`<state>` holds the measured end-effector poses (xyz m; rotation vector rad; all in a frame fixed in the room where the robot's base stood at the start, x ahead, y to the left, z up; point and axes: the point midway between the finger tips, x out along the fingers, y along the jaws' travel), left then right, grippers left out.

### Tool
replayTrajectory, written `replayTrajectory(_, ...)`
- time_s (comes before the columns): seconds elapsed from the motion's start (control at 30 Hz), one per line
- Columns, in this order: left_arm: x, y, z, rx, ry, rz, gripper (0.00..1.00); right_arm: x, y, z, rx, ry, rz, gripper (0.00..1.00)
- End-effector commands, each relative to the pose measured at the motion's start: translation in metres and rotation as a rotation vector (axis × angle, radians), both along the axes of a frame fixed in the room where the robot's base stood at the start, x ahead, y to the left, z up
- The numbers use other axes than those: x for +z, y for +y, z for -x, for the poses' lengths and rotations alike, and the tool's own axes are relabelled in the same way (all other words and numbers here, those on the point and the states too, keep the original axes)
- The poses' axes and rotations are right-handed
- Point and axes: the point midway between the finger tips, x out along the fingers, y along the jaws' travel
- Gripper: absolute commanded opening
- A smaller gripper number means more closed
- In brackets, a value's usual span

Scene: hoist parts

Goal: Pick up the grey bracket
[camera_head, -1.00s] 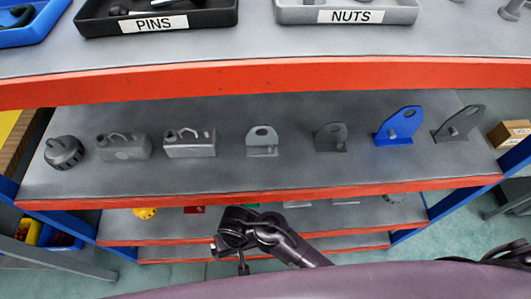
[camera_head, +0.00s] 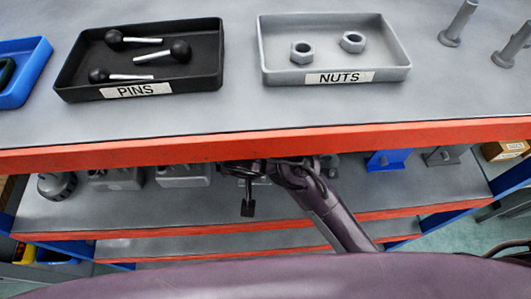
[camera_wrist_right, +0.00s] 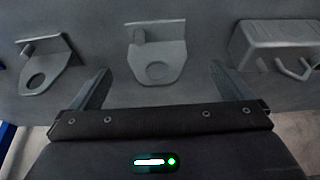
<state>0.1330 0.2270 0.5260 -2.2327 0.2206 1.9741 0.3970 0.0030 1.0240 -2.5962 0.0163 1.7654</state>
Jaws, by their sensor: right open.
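A light grey bracket (camera_wrist_right: 157,55) with a round hole and a small peg stands on the middle shelf. In the right wrist view it is ahead of my right gripper (camera_wrist_right: 160,69), between the lines of its two open fingers, with nothing held. In the head view my right gripper (camera_head: 247,195) is in front of the middle shelf, and it and the top shelf's edge hide most of that bracket. A darker grey bracket (camera_wrist_right: 47,65) stands to its left in the wrist view. My left gripper is not in view.
A grey box-like part (camera_wrist_right: 278,45) stands right of the bracket in the wrist view. A blue bracket (camera_head: 388,160) and another dark bracket (camera_head: 442,156) stand farther right in the head view. The red top-shelf edge (camera_head: 300,142) overhangs; pins and nuts trays sit above.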

Motion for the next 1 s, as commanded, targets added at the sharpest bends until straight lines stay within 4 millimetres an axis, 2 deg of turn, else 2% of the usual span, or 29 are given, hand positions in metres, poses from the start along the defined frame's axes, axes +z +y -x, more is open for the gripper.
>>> replayTrajectory(0.07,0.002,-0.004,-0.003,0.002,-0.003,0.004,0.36,0.001,-0.002,-0.005,-0.004,-0.012,-0.001,1.00)
replayTrajectory(0.17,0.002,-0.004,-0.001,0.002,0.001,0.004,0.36,-0.008,-0.003,-0.010,-0.005,-0.013,-0.001,1.00)
replayTrajectory(0.4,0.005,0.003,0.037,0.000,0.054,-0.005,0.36,-0.035,-0.004,-0.021,-0.005,-0.013,0.001,1.00)
replayTrajectory(0.53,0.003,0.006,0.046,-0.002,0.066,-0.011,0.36,-0.056,-0.004,-0.028,-0.003,-0.014,0.000,1.00)
replayTrajectory(0.67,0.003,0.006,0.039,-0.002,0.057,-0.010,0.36,-0.066,-0.004,-0.032,-0.005,-0.013,-0.002,1.00)
replayTrajectory(0.8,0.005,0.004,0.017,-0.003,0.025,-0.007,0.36,-0.068,-0.003,-0.032,-0.005,-0.012,-0.005,1.00)
replayTrajectory(0.9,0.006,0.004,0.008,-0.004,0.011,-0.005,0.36,-0.068,-0.003,-0.031,-0.005,-0.012,-0.005,1.00)
replayTrajectory(1.0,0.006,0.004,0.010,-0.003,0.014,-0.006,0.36,-0.068,-0.003,-0.032,-0.006,-0.012,-0.004,0.88)
